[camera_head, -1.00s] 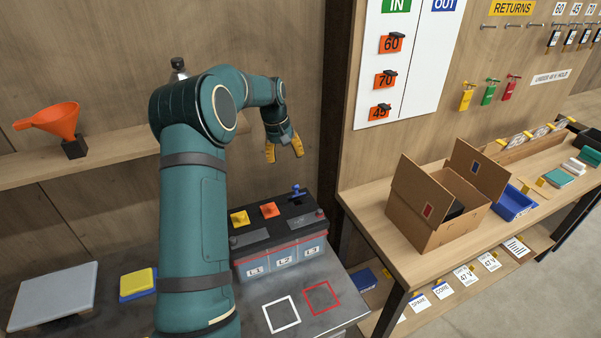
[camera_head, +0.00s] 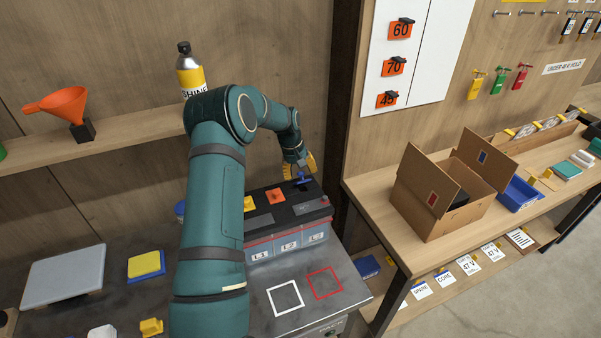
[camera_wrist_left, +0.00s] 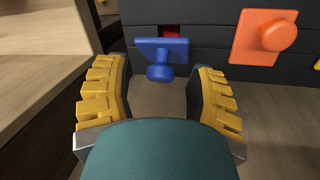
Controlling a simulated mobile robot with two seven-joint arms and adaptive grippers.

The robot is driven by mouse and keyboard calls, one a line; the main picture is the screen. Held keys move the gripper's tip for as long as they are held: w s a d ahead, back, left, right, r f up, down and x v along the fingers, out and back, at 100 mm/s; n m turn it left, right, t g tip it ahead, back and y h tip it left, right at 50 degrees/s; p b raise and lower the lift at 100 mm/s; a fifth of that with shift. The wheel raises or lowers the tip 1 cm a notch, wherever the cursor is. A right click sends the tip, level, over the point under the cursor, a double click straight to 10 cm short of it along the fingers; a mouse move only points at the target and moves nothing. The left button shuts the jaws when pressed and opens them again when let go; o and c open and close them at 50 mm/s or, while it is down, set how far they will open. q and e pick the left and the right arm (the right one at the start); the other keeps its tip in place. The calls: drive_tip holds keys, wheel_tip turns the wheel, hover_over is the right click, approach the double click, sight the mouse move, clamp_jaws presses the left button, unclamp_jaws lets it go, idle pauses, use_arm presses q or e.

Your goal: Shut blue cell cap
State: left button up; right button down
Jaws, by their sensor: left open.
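The battery (camera_head: 289,243) stands on the grey bench with cells marked L1, L2 and L3. Its blue cell cap (camera_head: 303,180) is at the right end of the top. In the left wrist view the blue cap (camera_wrist_left: 164,50) has a flat plate and a round knob, and a dark opening with red inside shows behind it. The plate looks raised from that opening. My left gripper (camera_head: 299,165) is open, its yellow fingers on either side of the blue knob with gaps. Contact cannot be told. The orange cap (camera_head: 276,196) sits left of it. The yellow cap is partly hidden by my arm.
A dark post (camera_head: 341,110) rises close to the right of my gripper. A shelf with an orange funnel (camera_head: 62,104) and a bottle (camera_head: 190,75) is behind my arm. An open cardboard box (camera_head: 455,213) stands on the right bench. Bench space before the battery is clear.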

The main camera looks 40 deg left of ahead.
use_arm(q)
drive_tip(key=shift+f, duration=0.3)
drive_tip(key=shift+c, duration=0.5)
clamp_jaws()
drive_tip(key=shift+d, duration=0.1)
